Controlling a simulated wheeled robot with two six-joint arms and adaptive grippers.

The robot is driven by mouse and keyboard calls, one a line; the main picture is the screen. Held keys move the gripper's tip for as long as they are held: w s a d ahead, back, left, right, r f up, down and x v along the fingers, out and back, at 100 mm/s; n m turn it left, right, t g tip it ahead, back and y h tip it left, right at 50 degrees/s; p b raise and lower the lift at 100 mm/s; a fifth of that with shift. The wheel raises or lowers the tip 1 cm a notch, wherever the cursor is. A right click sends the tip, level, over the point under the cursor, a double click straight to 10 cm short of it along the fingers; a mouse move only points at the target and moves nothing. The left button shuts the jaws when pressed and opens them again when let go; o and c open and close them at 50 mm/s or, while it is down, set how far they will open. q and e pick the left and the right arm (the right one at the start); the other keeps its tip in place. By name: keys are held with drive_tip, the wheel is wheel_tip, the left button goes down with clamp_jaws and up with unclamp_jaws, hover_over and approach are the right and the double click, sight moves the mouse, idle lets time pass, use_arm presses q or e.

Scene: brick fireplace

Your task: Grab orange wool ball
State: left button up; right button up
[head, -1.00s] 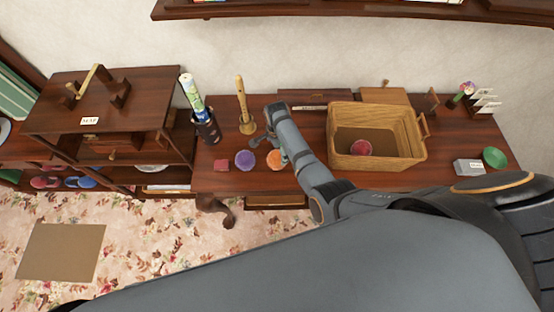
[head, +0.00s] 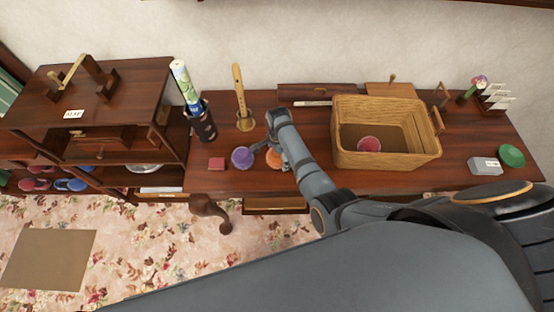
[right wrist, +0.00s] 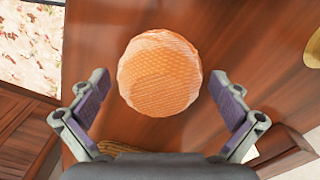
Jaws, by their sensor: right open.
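The orange wool ball (head: 274,158) lies on the dark wooden table, partly beside my right gripper (head: 268,150) in the head view. In the right wrist view the orange ball (right wrist: 160,72) is centred just beyond the fingertips. My right gripper (right wrist: 162,108) is open there, with one finger on each side and clear gaps to the ball. A purple wool ball (head: 242,158) lies just left of the orange one. A red ball (head: 369,145) is in the wicker basket (head: 432,150). My left gripper is not in view.
A dark holder with rolled paper (head: 201,124) and a recorder on a stand (head: 241,95) are behind. A grey box (head: 485,166) and green ball (head: 511,156) are at the right.

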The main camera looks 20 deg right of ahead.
drive_tip(key=c, duration=1.3)
drive_tip(key=shift+o, duration=0.2)
drive_tip(key=shift+r, duration=0.55)
drive_tip(key=s+d+r+b, duration=0.1)
drive_tip(key=s+d+r, duration=0.3)
drive_tip(key=s+r, duration=0.8)
drive_tip(key=shift+s+b, duration=0.35)
drive_tip(key=shift+s, duration=0.4)
drive_tip(key=shift+d, duration=0.1)
